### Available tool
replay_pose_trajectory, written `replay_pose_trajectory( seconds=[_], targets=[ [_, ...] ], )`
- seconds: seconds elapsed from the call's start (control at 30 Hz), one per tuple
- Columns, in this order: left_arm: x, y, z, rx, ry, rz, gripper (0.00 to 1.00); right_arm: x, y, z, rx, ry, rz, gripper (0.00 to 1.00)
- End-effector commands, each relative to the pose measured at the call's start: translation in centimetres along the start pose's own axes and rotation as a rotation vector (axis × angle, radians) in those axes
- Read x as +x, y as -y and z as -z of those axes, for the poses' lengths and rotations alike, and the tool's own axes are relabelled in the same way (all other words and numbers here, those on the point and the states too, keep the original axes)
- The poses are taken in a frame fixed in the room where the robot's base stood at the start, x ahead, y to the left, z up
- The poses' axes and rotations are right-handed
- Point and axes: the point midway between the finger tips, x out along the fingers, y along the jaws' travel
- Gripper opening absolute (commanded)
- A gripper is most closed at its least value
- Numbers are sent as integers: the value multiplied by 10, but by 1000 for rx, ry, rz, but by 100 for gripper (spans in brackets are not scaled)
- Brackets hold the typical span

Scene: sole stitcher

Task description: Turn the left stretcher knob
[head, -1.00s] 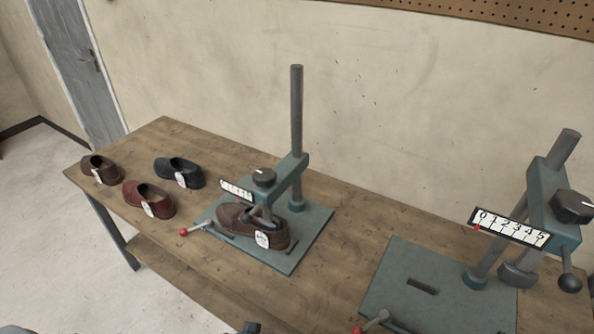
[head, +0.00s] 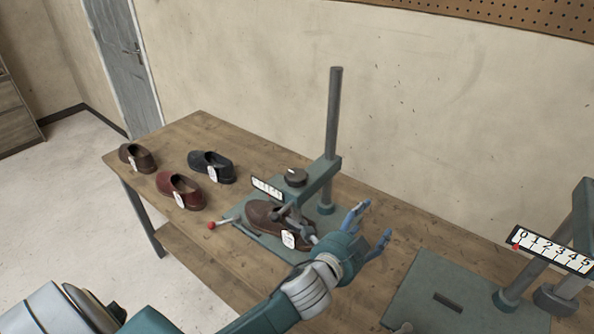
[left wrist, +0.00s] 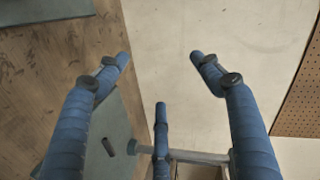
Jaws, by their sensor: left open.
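The left stretcher stands mid-table in the head view, with a dark round knob (head: 296,177) on top of its arm beside a small white scale (head: 267,188). A brown shoe (head: 270,214) with a white tag sits on its base plate under the arm. My left gripper (head: 372,226) is open and empty, to the right of the shoe and lower right of the knob, apart from the knob. In the left wrist view its blue fingers (left wrist: 160,70) are spread with nothing between them. My right gripper is not in view.
A red-tipped lever (head: 212,225) sticks out at the plate's left. Brown, red (head: 181,190) and black (head: 211,166) shoes stand on the table's left end. A second stretcher with a larger scale (head: 551,249) and a slotted plate (head: 440,296) is at right. A post (head: 333,135) rises behind the knob.

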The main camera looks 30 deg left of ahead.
Motion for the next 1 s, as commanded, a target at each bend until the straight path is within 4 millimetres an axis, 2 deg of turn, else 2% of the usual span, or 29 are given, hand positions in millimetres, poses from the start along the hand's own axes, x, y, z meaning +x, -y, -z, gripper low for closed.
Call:
replay_pose_trajectory(
  seconds=[0.03,0.07,0.1,0.13,0.2,0.3,0.37,0.43,0.47,0.57,0.6,0.67,0.7,0.8,0.9,1.0],
  targets=[
    [18,39,38,170,-112,112,66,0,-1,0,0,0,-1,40],
    [24,59,63,292,-184,184,66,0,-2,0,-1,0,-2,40],
    [29,83,100,464,-283,285,66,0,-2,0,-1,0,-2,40],
    [30,97,126,596,-352,359,66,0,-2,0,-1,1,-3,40],
    [25,115,183,907,-507,527,66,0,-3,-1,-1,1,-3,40],
    [12,112,240,1364,-716,749,66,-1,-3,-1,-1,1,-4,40],
    [6,99,254,1641,-840,865,66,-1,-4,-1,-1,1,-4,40],
    [6,80,250,1959,-991,970,66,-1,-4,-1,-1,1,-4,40],
    [8,72,241,2093,-1060,1004,66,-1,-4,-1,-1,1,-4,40],
    [20,62,183,2513,-1321,1044,66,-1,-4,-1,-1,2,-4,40],
    [25,67,150,-2570,1394,-988,66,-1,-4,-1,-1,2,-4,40],
    [29,86,92,-2374,1374,-788,66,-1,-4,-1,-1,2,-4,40],
    [28,104,53,-2253,1379,-663,66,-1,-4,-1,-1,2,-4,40],
    [12,156,-30,-2020,1427,-418,66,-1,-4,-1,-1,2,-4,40],
    [-14,202,-85,-1871,1493,-262,66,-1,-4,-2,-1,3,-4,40],
    [-36,232,-115,-1786,1545,-176,66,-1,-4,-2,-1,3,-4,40]
  ],
)
